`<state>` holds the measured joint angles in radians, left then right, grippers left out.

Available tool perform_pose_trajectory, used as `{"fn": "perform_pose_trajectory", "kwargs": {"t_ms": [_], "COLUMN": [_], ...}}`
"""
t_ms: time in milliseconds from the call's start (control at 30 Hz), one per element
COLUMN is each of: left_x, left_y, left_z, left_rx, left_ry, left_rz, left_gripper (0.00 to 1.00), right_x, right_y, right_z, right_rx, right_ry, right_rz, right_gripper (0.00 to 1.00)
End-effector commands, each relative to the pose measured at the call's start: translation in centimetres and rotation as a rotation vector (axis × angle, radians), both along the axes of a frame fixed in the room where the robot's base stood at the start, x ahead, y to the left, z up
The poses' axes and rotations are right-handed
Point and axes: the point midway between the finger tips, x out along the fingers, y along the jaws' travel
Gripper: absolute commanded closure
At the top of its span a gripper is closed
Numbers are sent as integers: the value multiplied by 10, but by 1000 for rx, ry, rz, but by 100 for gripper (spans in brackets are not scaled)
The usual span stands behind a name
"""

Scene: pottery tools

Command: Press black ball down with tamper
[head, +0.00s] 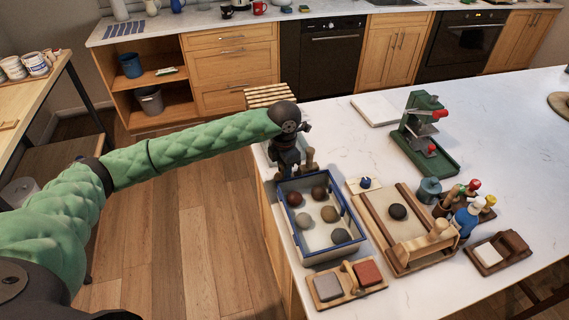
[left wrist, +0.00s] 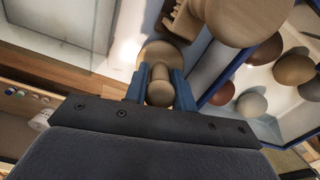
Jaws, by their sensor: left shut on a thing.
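The black ball (head: 397,212) rests on a pale board inside a wooden frame (head: 375,222) on the counter. My left gripper (head: 290,160) is beyond the far left corner of the blue-edged tray, away from the ball. In the left wrist view, its blue fingers (left wrist: 160,92) are shut on a wooden tamper (left wrist: 160,53) with a round head and a narrow handle. In the head view, the gripper mostly hides the tamper. The black ball is not clear in the left wrist view. My right gripper is not in view.
The blue-edged tray (head: 350,238) holds several coloured balls. A green press (head: 425,130) stands behind. A wooden block with a peg handle (head: 438,230) lies across the frame's near right side. Tools in a holder (head: 465,205) stand at right.

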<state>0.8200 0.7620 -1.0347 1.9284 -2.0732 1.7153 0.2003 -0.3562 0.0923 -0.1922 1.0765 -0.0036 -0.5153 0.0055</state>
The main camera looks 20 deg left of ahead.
Motion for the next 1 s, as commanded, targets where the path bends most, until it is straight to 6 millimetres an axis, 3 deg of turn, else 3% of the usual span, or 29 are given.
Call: {"fn": "perform_pose_trajectory", "kwargs": {"t_ms": [1000], "left_x": [0], "left_y": [0], "left_z": [-8], "left_rx": [0], "left_ry": [0], "left_rz": [-1], "left_gripper": [100], "right_x": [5], "right_y": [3], "right_z": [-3], "right_rx": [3], "right_ry": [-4], "right_rz": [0], "right_gripper": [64]}}
